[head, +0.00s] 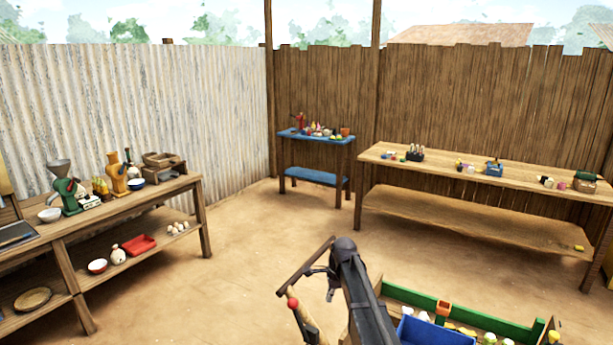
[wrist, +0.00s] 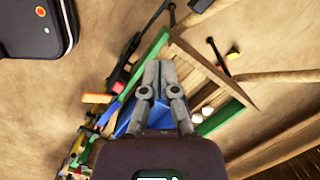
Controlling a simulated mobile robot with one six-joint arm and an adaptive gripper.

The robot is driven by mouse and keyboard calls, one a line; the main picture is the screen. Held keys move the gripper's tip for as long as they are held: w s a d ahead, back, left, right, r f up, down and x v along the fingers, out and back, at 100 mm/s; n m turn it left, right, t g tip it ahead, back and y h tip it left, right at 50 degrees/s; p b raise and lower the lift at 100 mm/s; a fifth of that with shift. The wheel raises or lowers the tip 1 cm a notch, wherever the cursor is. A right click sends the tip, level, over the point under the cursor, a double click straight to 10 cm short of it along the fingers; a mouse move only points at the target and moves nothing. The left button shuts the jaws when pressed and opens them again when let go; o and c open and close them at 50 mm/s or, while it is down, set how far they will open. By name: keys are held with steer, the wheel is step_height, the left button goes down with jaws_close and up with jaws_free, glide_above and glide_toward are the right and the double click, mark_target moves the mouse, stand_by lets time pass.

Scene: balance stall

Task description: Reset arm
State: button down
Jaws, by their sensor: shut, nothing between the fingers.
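My gripper (wrist: 158,68) shows in the wrist view with its two grey fingers together and nothing between them. It points down over a wooden frame with green rails and a blue bin (wrist: 127,118); its height above them is hard to tell. In the head view my dark arm rises at the bottom centre, and the gripper's fingers cannot be made out there. The blue bin (head: 432,333) also shows in the head view, to the right of my arm, beside a green rail (head: 480,318).
A long wooden table (head: 480,172) with small goods stands at the right back. A small blue table (head: 318,138) stands in the far corner. A wooden bench (head: 175,188) with grinders and bowls runs along the left. The dirt floor (head: 240,265) between them is clear.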

steer(key=s+d+n, duration=0.3)
steer(key=s+n, duration=0.2)
steer(key=s, duration=0.3)
steer(key=s+d+n+h, duration=0.1)
steer(key=s+d+n, duration=0.2)
steer(key=s+n, duration=0.3)
steer(key=s+d+n+h, duration=0.1)
steer(key=s+d+n, duration=0.2)
steer(key=s, duration=0.9)
steer(key=shift+s+d+f+n, duration=0.2)
steer(key=shift+d+n, duration=0.1)
steer(key=shift+n, duration=0.9)
